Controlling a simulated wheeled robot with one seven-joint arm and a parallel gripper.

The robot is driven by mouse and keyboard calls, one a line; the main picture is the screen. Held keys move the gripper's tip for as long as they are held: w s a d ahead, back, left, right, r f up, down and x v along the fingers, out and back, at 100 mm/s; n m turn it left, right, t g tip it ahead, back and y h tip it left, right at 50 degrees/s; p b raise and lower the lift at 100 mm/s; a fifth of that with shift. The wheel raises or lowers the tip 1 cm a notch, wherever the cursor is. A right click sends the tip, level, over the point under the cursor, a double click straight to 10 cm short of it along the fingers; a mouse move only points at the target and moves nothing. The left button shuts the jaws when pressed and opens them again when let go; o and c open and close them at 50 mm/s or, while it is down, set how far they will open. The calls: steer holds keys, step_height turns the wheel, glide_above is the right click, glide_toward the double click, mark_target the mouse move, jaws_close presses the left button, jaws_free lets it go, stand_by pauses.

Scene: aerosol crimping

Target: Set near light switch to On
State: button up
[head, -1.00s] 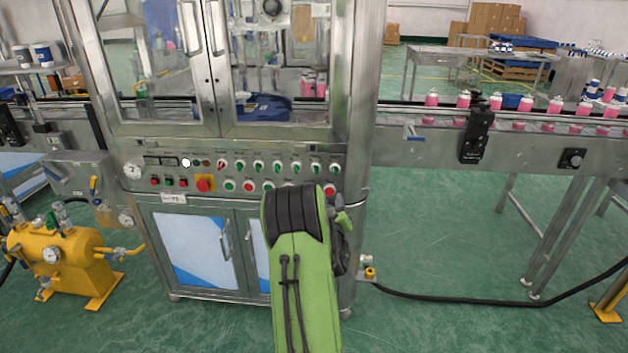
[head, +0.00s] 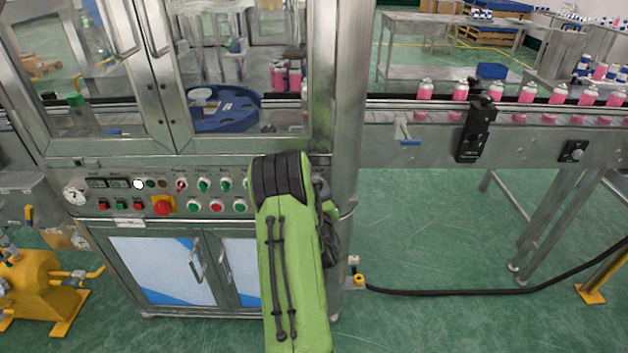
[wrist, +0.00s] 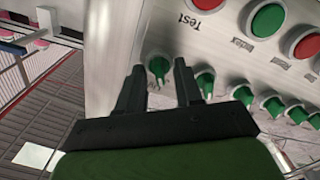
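In the wrist view my gripper (wrist: 159,63) is open, its two dark fingers apart. A green rotary switch (wrist: 157,71) with a pale pointer shows between the fingertips, at the end of a row of similar switches. Contact cannot be told. Another green switch (wrist: 205,80) sits just right of the right finger. No readable label shows which one is the near light switch. In the head view the row's left part shows green switches (head: 203,185) on the steel control panel (head: 110,162). My arm covers the row's right end and my gripper there.
Green and red push buttons (wrist: 267,19) lie above the switches in the wrist view, one marked Test. A red emergency button (head: 163,207) is on the panel's left. A conveyor (head: 400,150) with pink cans runs right. Green floor in front of it is mostly clear.

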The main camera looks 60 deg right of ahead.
steer(key=shift+a+r, duration=0.1)
steer(key=shift+a, duration=0.05)
steer(key=shift+c, duration=0.3)
jaws_close()
steer(key=shift+m, duration=0.3)
steer(key=m+p, duration=0.1)
steer(key=m, duration=0.4)
steer(key=m+p, duration=0.1)
steer(key=m, duration=0.5)
steer(key=shift+p, duration=0.35)
steer(key=shift+m, duration=0.3)
